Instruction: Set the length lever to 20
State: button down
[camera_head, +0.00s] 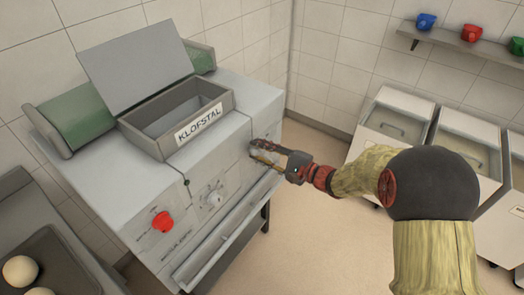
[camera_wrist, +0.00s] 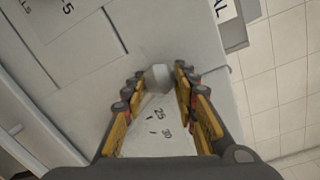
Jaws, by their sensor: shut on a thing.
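The length lever's light grey knob (camera_wrist: 158,78) shows in the wrist view between the fingertips of my gripper (camera_wrist: 157,72). My gripper is shut on it. A pale scale (camera_wrist: 150,135) with the marks 25 and 30 shows between the fingers, on the near side of the knob. Other marks and the lever's exact setting are hidden or cannot be read. In the head view my gripper (camera_head: 262,152) is at the right part of the front of the grey machine (camera_head: 233,140), and its fingers hide the lever there.
The machine has a red knob (camera_head: 163,221), a white dial (camera_head: 211,198) and an open box labelled KLOFSTAL (camera_head: 200,124). A long bar (camera_head: 228,240) runs along its lower front. A tray (camera_head: 55,265) with dough balls is at lower left. White bins (camera_head: 390,128) stand at right.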

jog(key=shift+s+a+f, duration=0.1)
jog(key=shift+s+f, duration=0.1)
jog(key=shift+f, duration=0.05)
jog(key=c, duration=1.4)
grip_release()
jog(key=shift+r, duration=0.1)
jog(key=v, duration=1.2)
